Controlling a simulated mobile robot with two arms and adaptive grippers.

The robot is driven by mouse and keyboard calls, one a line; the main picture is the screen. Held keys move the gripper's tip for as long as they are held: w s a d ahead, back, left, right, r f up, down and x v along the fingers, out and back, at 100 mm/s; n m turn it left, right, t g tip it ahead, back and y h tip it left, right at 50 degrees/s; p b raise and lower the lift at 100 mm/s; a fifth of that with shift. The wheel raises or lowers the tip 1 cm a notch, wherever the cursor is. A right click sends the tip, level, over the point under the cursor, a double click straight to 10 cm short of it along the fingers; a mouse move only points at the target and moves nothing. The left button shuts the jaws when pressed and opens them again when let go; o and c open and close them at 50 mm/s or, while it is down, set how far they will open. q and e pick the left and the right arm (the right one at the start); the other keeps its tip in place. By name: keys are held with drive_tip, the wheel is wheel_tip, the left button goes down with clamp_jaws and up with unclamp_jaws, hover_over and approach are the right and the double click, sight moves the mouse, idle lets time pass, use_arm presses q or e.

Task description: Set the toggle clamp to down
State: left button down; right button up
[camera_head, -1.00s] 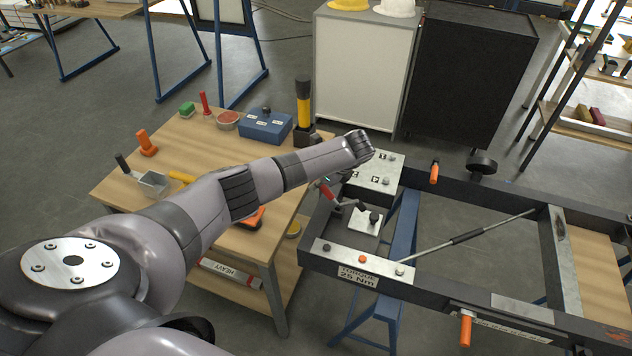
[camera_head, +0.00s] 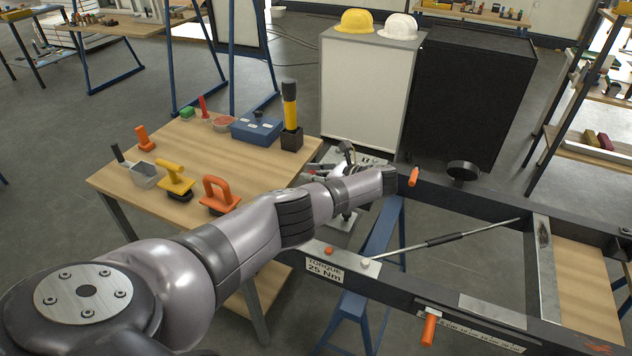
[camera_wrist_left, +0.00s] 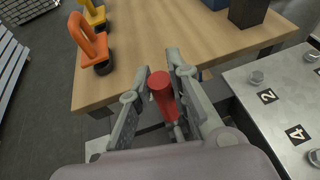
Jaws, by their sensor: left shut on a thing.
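The toggle clamp has a red handle (camera_wrist_left: 162,92), which stands between the two fingers of my left gripper (camera_wrist_left: 157,74) in the left wrist view. The gripper is shut on this handle. In the head view my left gripper (camera_head: 328,172) is beyond my wrist, near the table's right edge, with a bit of the red handle (camera_head: 314,172) showing. The clamp's pale base plate (camera_head: 343,222) shows below my forearm. My arm hides most of the clamp's linkage, so its exact angle is hard to tell. My right gripper is not in view.
The dark frame (camera_head: 480,205) extends right, with orange handles (camera_head: 414,177) and a strut (camera_head: 445,239). A wooden table (camera_head: 235,160) at left holds an orange float (camera_head: 218,197), a yellow float (camera_head: 174,180) and a blue box (camera_head: 257,128). A numbered plate (camera_wrist_left: 275,110) lies beside the gripper.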

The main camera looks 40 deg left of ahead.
use_arm(q)
drive_tip(key=shift+d, duration=0.15)
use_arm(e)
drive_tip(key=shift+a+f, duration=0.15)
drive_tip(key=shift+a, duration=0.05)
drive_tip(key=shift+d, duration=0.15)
use_arm(q)
drive_tip(key=c, duration=1.9)
unclamp_jaws()
drive_tip(key=o, duration=0.4)
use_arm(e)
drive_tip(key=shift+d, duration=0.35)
use_arm(q)
drive_tip(key=v, duration=1.2)
drive_tip(key=shift+w+f, duration=0.1)
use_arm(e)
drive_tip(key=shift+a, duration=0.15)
use_arm(q)
drive_tip(key=shift+f, duration=0.1)
